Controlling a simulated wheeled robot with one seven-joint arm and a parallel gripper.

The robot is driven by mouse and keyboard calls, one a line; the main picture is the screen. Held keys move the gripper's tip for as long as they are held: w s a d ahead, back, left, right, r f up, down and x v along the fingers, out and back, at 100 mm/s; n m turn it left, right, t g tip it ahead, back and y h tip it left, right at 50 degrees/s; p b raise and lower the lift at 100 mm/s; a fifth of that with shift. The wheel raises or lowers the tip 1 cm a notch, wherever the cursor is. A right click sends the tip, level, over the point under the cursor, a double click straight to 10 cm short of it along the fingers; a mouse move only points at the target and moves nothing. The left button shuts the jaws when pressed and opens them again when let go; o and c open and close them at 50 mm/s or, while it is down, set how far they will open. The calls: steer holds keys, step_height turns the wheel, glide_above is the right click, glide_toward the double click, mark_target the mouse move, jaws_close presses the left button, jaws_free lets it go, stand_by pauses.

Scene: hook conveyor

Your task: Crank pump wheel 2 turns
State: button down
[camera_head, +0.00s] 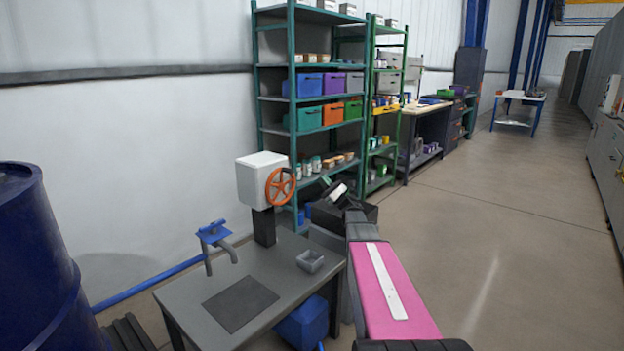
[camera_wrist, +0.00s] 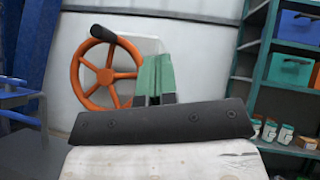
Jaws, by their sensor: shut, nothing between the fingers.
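The orange pump wheel (camera_head: 280,187) is mounted on the front of a white box (camera_head: 258,172) on a dark post on the grey table. In the wrist view the spoked wheel (camera_wrist: 82,75) fills the left side, with its dark crank handle (camera_wrist: 104,33) at the upper part of the rim. My gripper (camera_wrist: 157,62) is shut and empty, its greenish fingers pointing toward the white box, just right of the wheel in the picture. It is apart from the handle. In the head view my gripper (camera_head: 325,182) is right of the wheel, partly hidden by my wrist.
The grey table (camera_head: 275,310) also holds a blue-handled tap (camera_head: 214,233), a dark square plate (camera_head: 241,303) and a small grey box (camera_head: 310,261). Shelves with coloured bins (camera_head: 309,117) stand behind. A blue barrel (camera_head: 40,260) stands at left. Floor at right is clear.

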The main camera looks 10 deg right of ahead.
steer(key=shift+d+f, duration=0.2)
steer(key=shift+d, duration=0.35)
steer(key=c, duration=1.6)
jaws_free()
steer(key=shift+s+d, duration=0.15)
steer(key=shift+d, duration=0.1)
steer(key=shift+c, duration=0.2)
steer(key=o, duration=0.5)
steer(key=shift+s+a, duration=0.15)
steer(key=shift+o, duration=0.8)
steer(key=s+a+r+m+g+h, duration=0.1)
steer(key=s+a+r+h, duration=0.2)
steer(key=a, duration=0.2)
steer(key=shift+a+m+g, duration=0.15)
steer(key=shift+m+g, duration=0.25)
steer(key=m+h, duration=0.3)
steer(key=h, duration=0.4)
glide_toward(292, 172)
steer(key=w, duration=0.1)
steer(key=x, duration=1.1)
steer(key=shift+a, duration=0.25)
jaws_close()
